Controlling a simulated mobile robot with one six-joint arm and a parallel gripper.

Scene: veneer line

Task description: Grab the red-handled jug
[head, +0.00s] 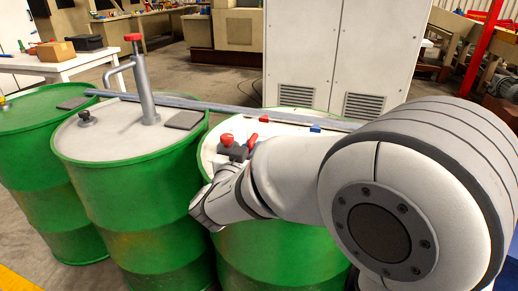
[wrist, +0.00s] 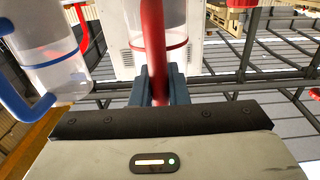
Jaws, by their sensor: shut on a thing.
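The red-handled jug shows in the wrist view as a clear body with a red band (wrist: 175,44), behind its thick red handle (wrist: 153,40). My gripper (wrist: 158,84) has its two blue-grey fingers on either side of that handle and is shut on it. In the head view my gripper (head: 236,152) is over the drum at the middle right, with bits of red beside it; my arm hides most of the jug there. I cannot tell whether the jug touches the drum top.
A clear jug (wrist: 55,65) with a blue handle (wrist: 22,102) stands left in the wrist view, with another red curved piece (wrist: 82,28) beside it. A green drum (head: 130,190) with a red-topped pump (head: 142,85) is to the left. A white cabinet (head: 330,50) stands behind.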

